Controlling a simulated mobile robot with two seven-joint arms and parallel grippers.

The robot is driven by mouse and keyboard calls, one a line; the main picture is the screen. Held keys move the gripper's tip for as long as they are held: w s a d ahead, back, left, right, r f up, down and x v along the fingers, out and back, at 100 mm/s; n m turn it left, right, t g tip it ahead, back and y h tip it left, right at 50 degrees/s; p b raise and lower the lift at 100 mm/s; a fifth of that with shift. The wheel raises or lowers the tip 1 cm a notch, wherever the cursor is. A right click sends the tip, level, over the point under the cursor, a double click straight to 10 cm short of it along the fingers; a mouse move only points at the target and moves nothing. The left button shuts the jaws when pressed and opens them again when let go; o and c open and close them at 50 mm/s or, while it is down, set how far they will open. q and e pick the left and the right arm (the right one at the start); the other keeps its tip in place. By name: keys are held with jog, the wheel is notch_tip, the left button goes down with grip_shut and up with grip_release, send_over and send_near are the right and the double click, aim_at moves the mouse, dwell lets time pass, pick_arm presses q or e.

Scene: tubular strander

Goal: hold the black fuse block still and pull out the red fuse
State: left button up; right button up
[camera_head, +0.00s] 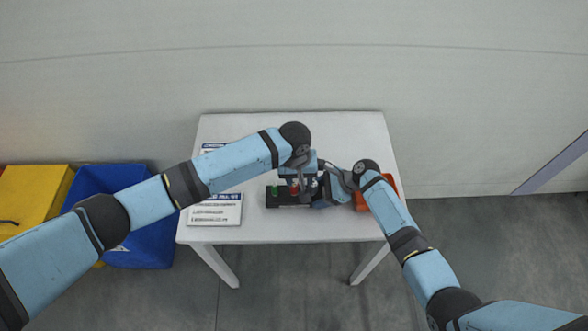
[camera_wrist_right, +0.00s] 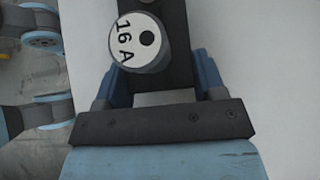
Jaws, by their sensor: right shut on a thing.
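The black fuse block (camera_head: 284,203) lies on the white table in the head view, with a green fuse (camera_head: 275,190) at its left. The red fuse (camera_head: 294,189) shows partly near the middle, under my left gripper (camera_head: 299,188). That gripper points down over the block; whether its fingers touch the red fuse or are closed is unclear. My right gripper (camera_head: 319,191) is shut on the block's right end. In the right wrist view its blue fingers flank the black block (camera_wrist_right: 181,52), and a white round cap marked 16 A (camera_wrist_right: 143,43) sits on it.
The white table (camera_head: 345,128) is clear at the back and front right. A printed card (camera_head: 214,211) lies left of the block, with another partly hidden behind my left arm. An orange bin (camera_head: 389,182) is behind my right arm. Blue (camera_head: 92,183) and yellow (camera_head: 30,196) bins stand left.

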aim_at(294, 184)
pick_arm(q)
jog(key=shift+w+a+r+n+y, duration=0.3)
jog(key=shift+w+a+y, duration=0.2)
jog(key=shift+w+a, duration=0.25)
jog(key=shift+f, duration=4.35)
grip_shut()
jog(key=shift+r, duration=3.45)
jog(key=shift+r, duration=0.1)
pick_arm(e)
jog(key=o, duration=1.1)
